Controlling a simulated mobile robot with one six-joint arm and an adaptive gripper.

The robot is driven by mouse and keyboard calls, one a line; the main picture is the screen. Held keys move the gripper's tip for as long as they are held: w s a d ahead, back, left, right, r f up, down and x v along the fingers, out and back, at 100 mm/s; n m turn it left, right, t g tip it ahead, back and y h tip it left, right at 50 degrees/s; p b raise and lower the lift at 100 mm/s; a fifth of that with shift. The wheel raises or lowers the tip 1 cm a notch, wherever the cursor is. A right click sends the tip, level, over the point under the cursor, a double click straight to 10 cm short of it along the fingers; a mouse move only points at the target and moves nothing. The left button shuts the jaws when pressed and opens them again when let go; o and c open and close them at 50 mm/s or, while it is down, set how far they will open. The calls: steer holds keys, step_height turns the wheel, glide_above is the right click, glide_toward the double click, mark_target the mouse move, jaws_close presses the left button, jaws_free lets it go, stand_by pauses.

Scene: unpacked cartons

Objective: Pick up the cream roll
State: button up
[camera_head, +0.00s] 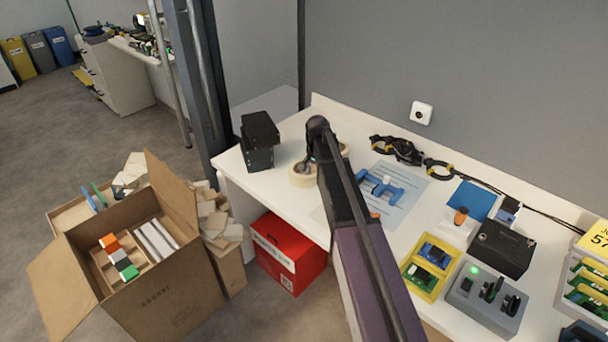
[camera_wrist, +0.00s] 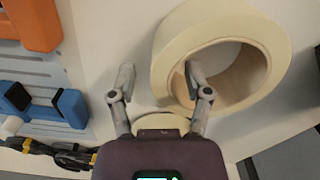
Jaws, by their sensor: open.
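The cream roll (camera_head: 300,180), a ring of tape, is on the white table left of my arm in the head view. In the wrist view the cream roll (camera_wrist: 172,58) is large, at top centre-right, with its hole facing the camera. My gripper (camera_wrist: 158,76) is open and empty. Its right finger overlaps the roll's hole and its left finger is outside the rim, so the near wall shows between them. Contact cannot be told. Another cream round piece (camera_wrist: 165,122) shows between the finger bases, partly hidden. In the head view my arm hides most of the gripper.
A black box (camera_head: 258,142) stands left of the roll near the table's end. A red box (camera_head: 288,254) and an open carton (camera_head: 165,292) stand on the floor.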

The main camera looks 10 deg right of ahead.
jaws_close()
steer(key=shift+r, duration=0.1)
stand_by(0.5)
step_height(320, 180, up, 3)
steer(key=p, duration=0.3)
steer(key=shift+f, duration=0.2)
steer(key=s+a, duration=0.1)
steer(key=s, duration=0.3)
steer(key=s+a+r+p, duration=0.1)
steer(key=s, duration=0.4)
steer(key=s+a+r+p, duration=0.1)
steer(key=s, duration=0.4)
steer(key=shift+s+a, duration=0.1)
steer(key=shift+a, duration=0.15)
steer(key=shift+s+a+r, duration=0.1)
steer(key=shift+s+a, duration=0.1)
steer(key=shift+s, duration=0.5)
